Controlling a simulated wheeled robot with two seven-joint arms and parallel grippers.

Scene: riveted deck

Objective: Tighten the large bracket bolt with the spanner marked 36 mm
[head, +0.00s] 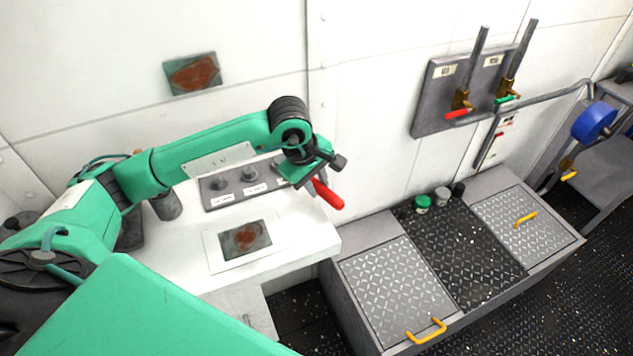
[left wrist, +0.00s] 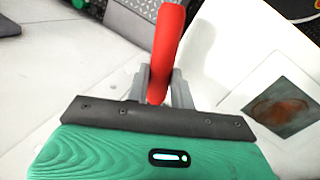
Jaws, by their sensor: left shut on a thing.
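My left gripper (head: 314,178) is above the right end of the white bench, by the wall. In the left wrist view it is shut on a red-handled thing (left wrist: 167,50), whose red handle (head: 328,194) points down and right in the head view. No size mark can be read on it, and its other end is hidden, so I cannot tell if it is the 36 mm spanner. A grey plate (head: 212,199) with dark round heads and small white labels stands at the back of the bench; I cannot tell whether one is the bracket bolt. My right gripper is out of view.
The white bench (head: 180,264) carries a rust-marked picture card (head: 246,238). A grey locker (head: 385,283) with yellow handles stands to the right, with small jars (head: 422,204) on it. A wall panel (head: 432,118) holds two upright levers. Dark floor is clear in front.

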